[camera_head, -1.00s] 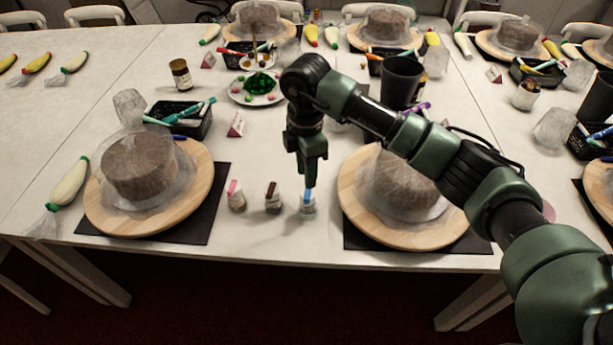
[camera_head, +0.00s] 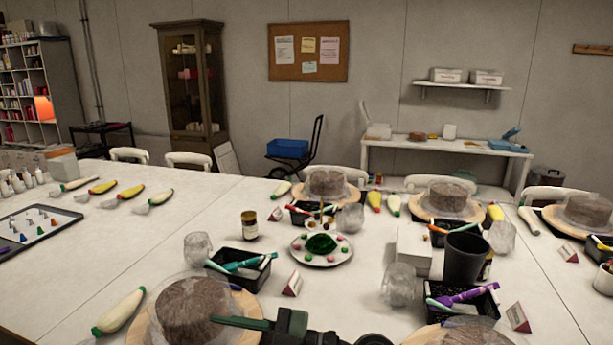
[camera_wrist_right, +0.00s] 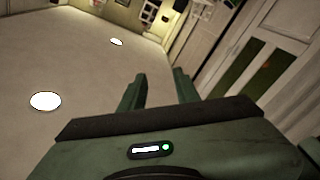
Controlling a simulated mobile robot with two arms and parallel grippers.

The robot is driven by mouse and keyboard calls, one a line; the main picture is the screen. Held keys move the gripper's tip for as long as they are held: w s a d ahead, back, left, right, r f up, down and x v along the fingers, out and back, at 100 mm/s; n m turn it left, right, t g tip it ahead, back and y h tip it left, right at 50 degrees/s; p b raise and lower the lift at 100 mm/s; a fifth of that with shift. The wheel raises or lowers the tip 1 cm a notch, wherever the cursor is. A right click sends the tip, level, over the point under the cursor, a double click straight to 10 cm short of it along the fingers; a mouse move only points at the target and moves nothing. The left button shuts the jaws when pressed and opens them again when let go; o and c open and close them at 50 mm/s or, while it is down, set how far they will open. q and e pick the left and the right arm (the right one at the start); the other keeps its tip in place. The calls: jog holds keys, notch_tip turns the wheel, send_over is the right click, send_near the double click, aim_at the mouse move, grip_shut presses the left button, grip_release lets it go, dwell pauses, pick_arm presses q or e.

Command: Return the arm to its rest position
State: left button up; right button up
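The task's object is my own arm. Part of my right arm, dark green and black, shows at the bottom centre of the head view, low in front of the cake at the near left. In that view its green gripper part (camera_head: 245,323) points left and most of the arm is cut off by the frame. In the right wrist view the two fingers of my right gripper (camera_wrist_right: 159,90) stand apart with nothing between them. My left gripper is in neither view.
Brown cakes on wooden turntables, one at the near left (camera_head: 194,311), stand on the white table (camera_head: 100,265). Black tool baskets (camera_head: 240,268), a dark cup (camera_head: 466,258) and a plate of decorations (camera_head: 321,250) stand beyond the arm. The right wrist view shows pale surface with round lights (camera_wrist_right: 45,101).

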jog(key=w+d+r+m+t, duration=0.5)
jog(key=d+m+t, duration=0.35)
jog(key=t, duration=0.35)
jog(key=w+d+f+m+t+h, duration=0.1)
jog(key=d+f+m+t+h, duration=0.15)
jog(key=d+m+h, duration=0.3)
jog(key=w+d+f+m+t+h, duration=0.2)
jog(key=d+m+t+h, duration=0.25)
jog(key=d+h, duration=0.2)
jog(key=s+d+f+m+g+h, duration=0.3)
jog(key=d+f+g+h, duration=0.15)
jog(key=f, duration=0.25)
jog(key=s+d+f+m+g+h, duration=0.25)
jog(key=d+f, duration=0.25)
jog(key=f, duration=0.3)
jog(key=s+d+f+n+g, duration=0.1)
jog(key=s+d+f+g, duration=0.1)
jog(key=s+f+g, duration=0.75)
jog(key=s+d+f+n+g, duration=0.15)
jog(key=s+f, duration=0.25)
jog(key=s, duration=1)
notch_tip(320, 180, down, 25)
jog(key=g, duration=0.1)
jog(key=s+d+f+g, duration=0.1)
jog(key=s+d+f, duration=0.1)
jog(key=s+f, duration=1.5)
jog(key=shift+s+d+f, duration=0.2)
jog(key=shift+s+d, duration=0.2)
jog(key=shift+s, duration=0.1)
